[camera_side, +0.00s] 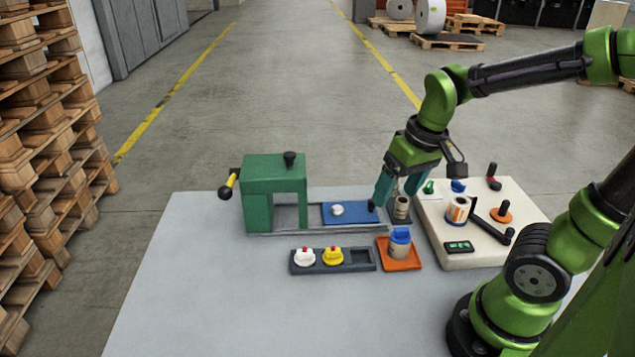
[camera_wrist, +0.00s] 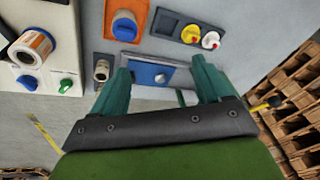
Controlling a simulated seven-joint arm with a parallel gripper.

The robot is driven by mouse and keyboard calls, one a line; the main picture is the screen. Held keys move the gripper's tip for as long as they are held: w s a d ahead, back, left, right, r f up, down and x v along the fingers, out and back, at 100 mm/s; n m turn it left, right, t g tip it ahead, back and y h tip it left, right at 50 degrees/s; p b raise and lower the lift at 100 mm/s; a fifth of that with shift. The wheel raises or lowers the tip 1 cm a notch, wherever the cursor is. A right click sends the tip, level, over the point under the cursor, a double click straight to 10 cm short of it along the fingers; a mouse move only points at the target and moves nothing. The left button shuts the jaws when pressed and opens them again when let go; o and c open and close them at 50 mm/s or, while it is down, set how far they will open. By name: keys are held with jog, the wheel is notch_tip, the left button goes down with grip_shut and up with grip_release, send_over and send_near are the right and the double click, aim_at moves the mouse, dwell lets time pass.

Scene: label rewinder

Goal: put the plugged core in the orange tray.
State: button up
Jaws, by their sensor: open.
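The plugged core (camera_side: 400,238), with a blue plug on top, stands upright in the orange tray (camera_side: 414,266) at the front of the table. In the wrist view the plugged core (camera_wrist: 126,29) and the orange tray (camera_wrist: 141,7) show at the top, seen from above. My gripper (camera_side: 394,201) is open and empty, behind the tray and apart from the plugged core. In the wrist view its fingertips (camera_wrist: 160,72) are spread over the blue slide (camera_wrist: 153,75). Another core (camera_wrist: 101,70), without a visible plug, stands beside one finger, outside the jaws.
A green press (camera_side: 262,190) with a yellow-black lever stands at left; its blue slide (camera_side: 356,217) carries a white knob. A dark rack (camera_side: 318,267) holds a white and a yellow plug, its right slot empty. A cream rewinder panel (camera_side: 480,255) is at right. The front table is clear.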

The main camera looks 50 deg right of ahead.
jog(key=s+a+r+t+y, duration=0.1)
jog(key=a+r+t, duration=0.3)
jog(key=a+r, duration=0.2)
jog(key=shift+s+a+r+m+t, duration=0.3)
jog(key=shift+s+a+r+m, duration=0.05)
jog(key=shift+s+m, duration=0.05)
dwell(0.8)
